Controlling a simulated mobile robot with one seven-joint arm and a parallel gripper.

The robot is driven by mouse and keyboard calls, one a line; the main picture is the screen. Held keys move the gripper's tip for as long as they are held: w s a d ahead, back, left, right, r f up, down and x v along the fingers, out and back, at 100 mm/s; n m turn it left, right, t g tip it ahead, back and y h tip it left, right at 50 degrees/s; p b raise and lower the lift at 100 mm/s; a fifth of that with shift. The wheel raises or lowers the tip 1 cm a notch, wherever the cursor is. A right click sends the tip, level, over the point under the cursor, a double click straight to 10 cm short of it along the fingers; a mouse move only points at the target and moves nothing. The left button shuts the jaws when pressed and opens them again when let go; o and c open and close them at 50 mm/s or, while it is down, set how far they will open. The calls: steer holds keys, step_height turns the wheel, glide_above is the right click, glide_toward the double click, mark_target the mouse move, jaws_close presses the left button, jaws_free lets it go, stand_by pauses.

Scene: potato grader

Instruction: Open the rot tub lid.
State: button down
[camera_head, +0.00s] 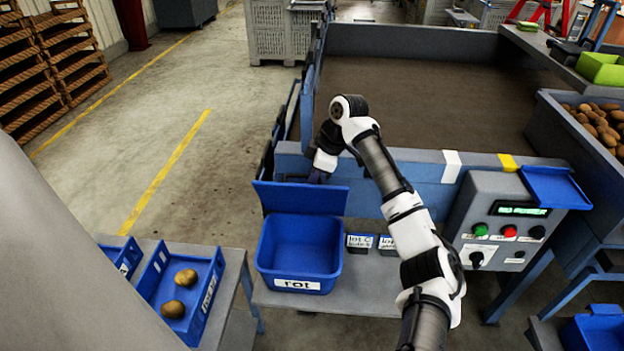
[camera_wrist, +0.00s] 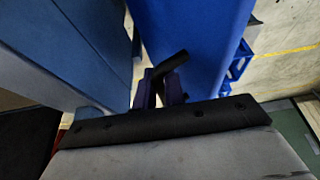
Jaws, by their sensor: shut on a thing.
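The blue rot tub (camera_head: 299,250) stands on a grey bench with a white "rot" label on its front. Its interior shows and looks empty. The blue lid (camera_head: 300,199) stands upright, tilted back at the tub's rear edge. My gripper (camera_head: 318,177) is behind the lid's upper right edge. In the wrist view my gripper (camera_wrist: 160,88) is shut on a dark bar, the lid handle (camera_wrist: 172,64), beside the blue lid face (camera_wrist: 195,35). The handle is hidden in the head view.
Behind the lid is the blue and grey grader frame (camera_head: 420,170). Two label cards (camera_head: 360,242) lie right of the tub. A control panel (camera_head: 500,222) stands further right. A blue tray (camera_head: 208,292) with two potatoes is at left.

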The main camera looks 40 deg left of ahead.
steer(key=w+a+p, duration=0.2)
steer(key=w+a, duration=0.1)
steer(key=w, duration=0.2)
steer(key=shift+w+a, duration=0.2)
steer(key=shift+w, duration=0.05)
stand_by(0.5)
steer(key=shift+r, duration=0.1)
steer(key=c, duration=1.6)
jaws_free()
steer(key=shift+c, duration=0.2)
steer(key=shift+r, duration=0.1)
